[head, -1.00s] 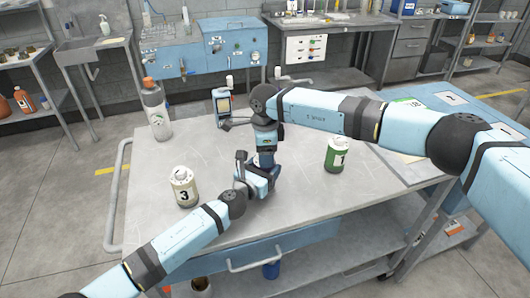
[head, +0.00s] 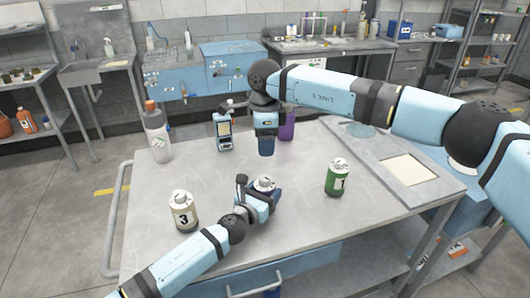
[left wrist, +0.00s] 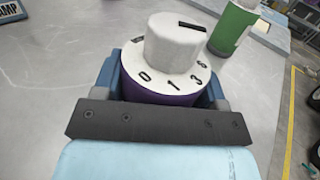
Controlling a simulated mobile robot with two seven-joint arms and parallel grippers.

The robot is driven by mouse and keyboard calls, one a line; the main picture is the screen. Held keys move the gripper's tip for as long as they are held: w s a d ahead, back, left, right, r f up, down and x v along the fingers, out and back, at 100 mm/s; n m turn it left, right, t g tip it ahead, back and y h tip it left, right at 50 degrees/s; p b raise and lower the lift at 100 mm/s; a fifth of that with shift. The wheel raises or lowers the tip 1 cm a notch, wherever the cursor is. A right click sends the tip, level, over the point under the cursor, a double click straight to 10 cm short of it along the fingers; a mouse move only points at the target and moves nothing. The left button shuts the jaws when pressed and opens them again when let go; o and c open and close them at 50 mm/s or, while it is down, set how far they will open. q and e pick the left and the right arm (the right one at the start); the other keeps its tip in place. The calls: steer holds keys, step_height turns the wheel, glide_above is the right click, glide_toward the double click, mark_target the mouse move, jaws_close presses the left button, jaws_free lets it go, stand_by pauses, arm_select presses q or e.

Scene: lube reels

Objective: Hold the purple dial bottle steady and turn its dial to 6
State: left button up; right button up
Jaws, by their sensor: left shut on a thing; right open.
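The purple dial bottle (left wrist: 160,95) shows in the left wrist view, with a white dial face and a white knob (left wrist: 172,42). The numbers 0, 1, 3 and part of another show on the dial. A black mark lies on the knob's top, towards the far right; which number it points at I cannot tell. In the head view the bottle's white top (head: 264,184) shows at my left gripper (head: 262,192), which is shut around its body. My right gripper (head: 266,152) is open and empty, behind and above the bottle, apart from it.
Behind are a grey bottle with an orange cap (head: 156,135), a handheld device (head: 224,133) and a purple object (head: 287,126) partly hidden by my right gripper.

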stand_by(0.3)
arm_select(q)
steer(key=o, duration=1.1)
steer(key=shift+o, duration=0.2)
